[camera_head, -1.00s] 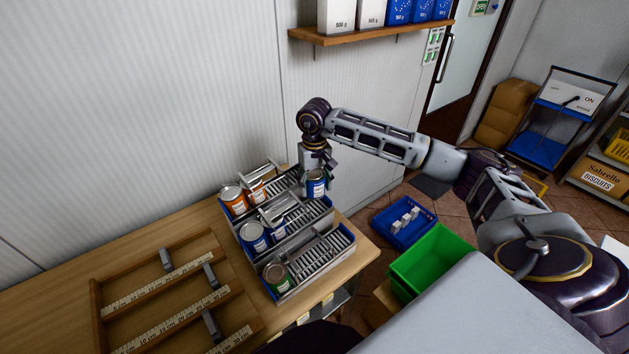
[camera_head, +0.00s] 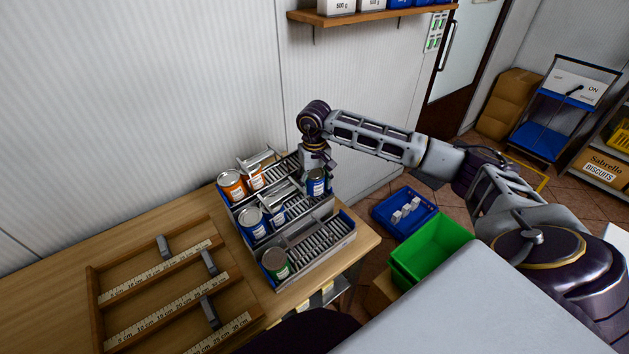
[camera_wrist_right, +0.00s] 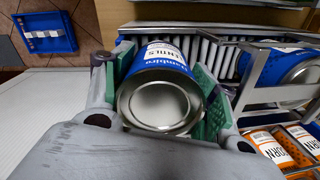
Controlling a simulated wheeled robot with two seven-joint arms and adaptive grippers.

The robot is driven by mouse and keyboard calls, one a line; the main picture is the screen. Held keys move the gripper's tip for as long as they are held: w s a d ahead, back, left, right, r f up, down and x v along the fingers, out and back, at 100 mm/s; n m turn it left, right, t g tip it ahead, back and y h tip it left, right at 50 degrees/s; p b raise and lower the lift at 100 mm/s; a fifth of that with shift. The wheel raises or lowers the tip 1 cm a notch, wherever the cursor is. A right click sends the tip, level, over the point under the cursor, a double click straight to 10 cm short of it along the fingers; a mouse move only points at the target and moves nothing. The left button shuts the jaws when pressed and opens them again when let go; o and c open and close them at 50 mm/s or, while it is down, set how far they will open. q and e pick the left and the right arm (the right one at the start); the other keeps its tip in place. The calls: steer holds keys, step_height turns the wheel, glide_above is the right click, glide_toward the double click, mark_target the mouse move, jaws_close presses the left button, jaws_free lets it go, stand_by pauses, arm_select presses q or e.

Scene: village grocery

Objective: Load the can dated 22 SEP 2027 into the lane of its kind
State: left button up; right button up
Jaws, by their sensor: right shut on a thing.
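My right gripper (camera_head: 316,172) is shut on a blue can (camera_head: 317,184) at the right end of the rack's middle lane. In the right wrist view the blue can (camera_wrist_right: 160,88) lies between the green finger pads, its bare metal end facing the camera. Its label ends in "TILS"; no date is readable. Grey lane rollers show just beyond it; I cannot tell whether it touches them. The three-lane rack (camera_head: 345,238) has orange cans (camera_head: 231,185) in the back lane, blue cans (camera_head: 253,223) in the middle and a green can (camera_head: 276,263) in front. My left gripper is out of view.
A wooden tray with rulers (camera_head: 92,300) lies on the bench, left of the rack. A blue crate (camera_head: 380,213) and a green crate (camera_head: 435,247) are below the bench, to the right. A wall shelf (camera_head: 370,16) is above. The bench's left back is clear.

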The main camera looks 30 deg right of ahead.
steer(key=shift+s+a+f, duration=0.15)
steer(key=shift+s+f, duration=0.25)
steer(key=shift+f, duration=0.35)
steer(key=o, duration=1.2)
steer(key=shift+w+f, duration=0.1)
steer(key=shift+f, duration=0.05)
steer(key=shift+o, duration=0.3)
steer(key=shift+w+d+f, duration=0.1)
steer(key=shift+w+d, duration=0.05)
steer(key=shift+d, duration=0.05)
steer(key=shift+w+a+r, duration=0.15)
steer(key=shift+a+r, duration=0.05)
steer(key=shift+r, duration=0.15)
